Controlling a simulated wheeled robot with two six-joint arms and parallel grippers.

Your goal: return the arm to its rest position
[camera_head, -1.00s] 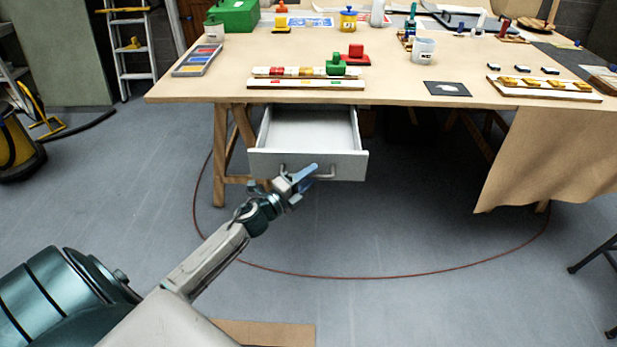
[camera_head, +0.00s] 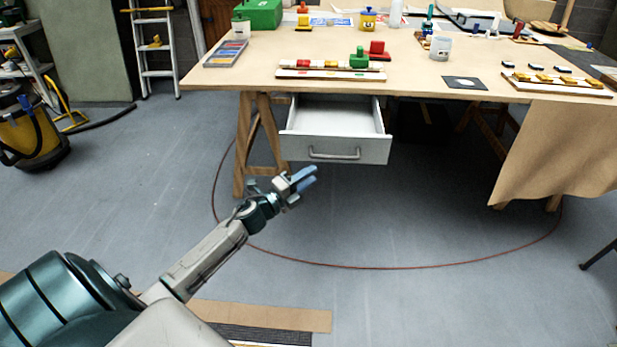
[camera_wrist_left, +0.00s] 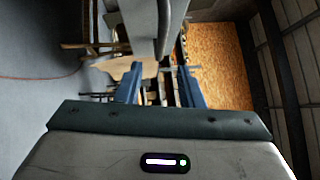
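My left gripper (camera_head: 308,179) is in front of and below the pulled-out grey drawer (camera_head: 345,146), left of its handle (camera_head: 335,155). It is clear of the handle, with floor behind it. Its two blue fingers stand apart with nothing between them. The left wrist view shows the same open fingers (camera_wrist_left: 160,88), with a grey surface above them that looks like the drawer. My left arm reaches in from the lower left. My right arm and gripper are not in view.
The drawer hangs open under the wooden table (camera_head: 240,75) and its visible inside looks empty. Blocks and tools stand on the table. A brown sheet (camera_head: 555,150) hangs at the right. A yellow vacuum (camera_head: 32,135) stands at the left. The floor around my gripper is clear.

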